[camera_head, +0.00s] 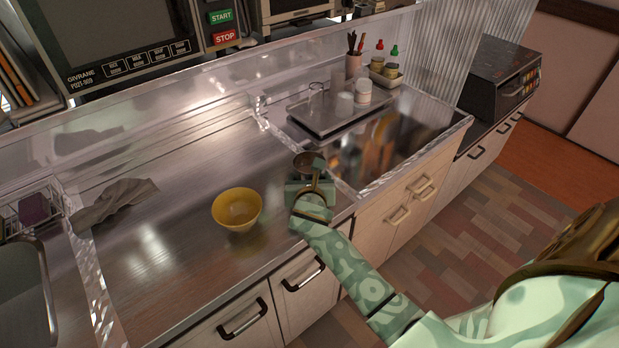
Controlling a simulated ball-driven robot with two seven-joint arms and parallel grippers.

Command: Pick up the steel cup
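The steel cup appears to be the small round brownish metal vessel (309,160) at my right gripper, near the front of the metal counter. Its round rim shows, while its lower part is hidden by the gripper. My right gripper (311,178) reaches in from the lower right and is right at the cup. Its fingers are too small and overlapped to tell whether they are closed on it. I cannot tell whether the cup rests on the counter or is raised. My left gripper is not in view.
A yellow bowl (237,209) stands on the counter left of my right gripper. A grey cloth (113,203) lies further left, beside the sink (24,290). Jars and bottles (363,91) stand at the back right. The counter (165,240) around the bowl is mostly clear.

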